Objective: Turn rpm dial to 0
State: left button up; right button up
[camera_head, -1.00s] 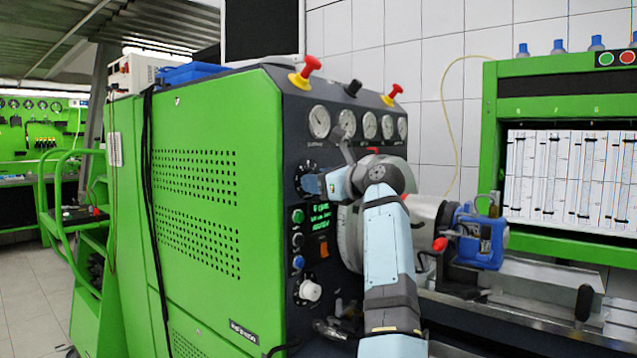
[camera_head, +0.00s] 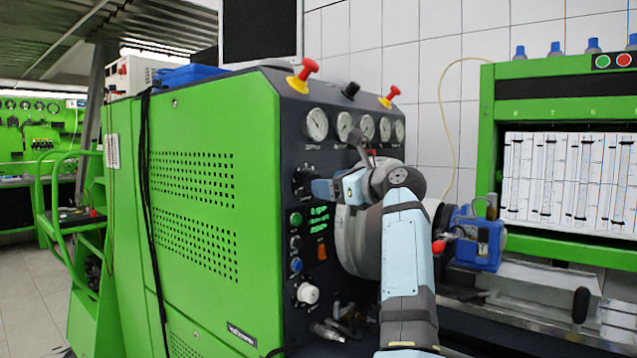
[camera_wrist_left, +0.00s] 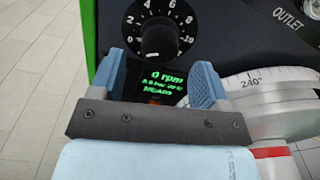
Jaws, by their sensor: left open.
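The rpm dial (camera_head: 301,176) is a black knob on the dark front panel of the green test bench. In the left wrist view the dial (camera_wrist_left: 159,38) has a white scale from 0 to 10; I cannot tell where its pointer stands. The green display (camera_wrist_left: 163,82) below it reads 0 rpm. My left gripper (camera_head: 318,188) is beside the dial, in front of the panel. In the left wrist view the left gripper (camera_wrist_left: 159,60) is open, its blue fingers apart, with the dial ahead between them and nothing held. My right gripper is not in view.
Buttons and a white knob (camera_head: 307,293) sit below the dial, and gauges (camera_head: 317,123) above it. A large grey graduated disc (camera_wrist_left: 262,90) is close to the right finger. A blue pump (camera_head: 480,240) stands right of my arm.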

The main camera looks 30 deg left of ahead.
pick_arm(q)
jog(key=d, duration=0.9)
jog(key=shift+s+r+p, duration=0.15)
jog(key=shift+s+p, duration=0.15)
jog(key=shift+s, duration=0.15)
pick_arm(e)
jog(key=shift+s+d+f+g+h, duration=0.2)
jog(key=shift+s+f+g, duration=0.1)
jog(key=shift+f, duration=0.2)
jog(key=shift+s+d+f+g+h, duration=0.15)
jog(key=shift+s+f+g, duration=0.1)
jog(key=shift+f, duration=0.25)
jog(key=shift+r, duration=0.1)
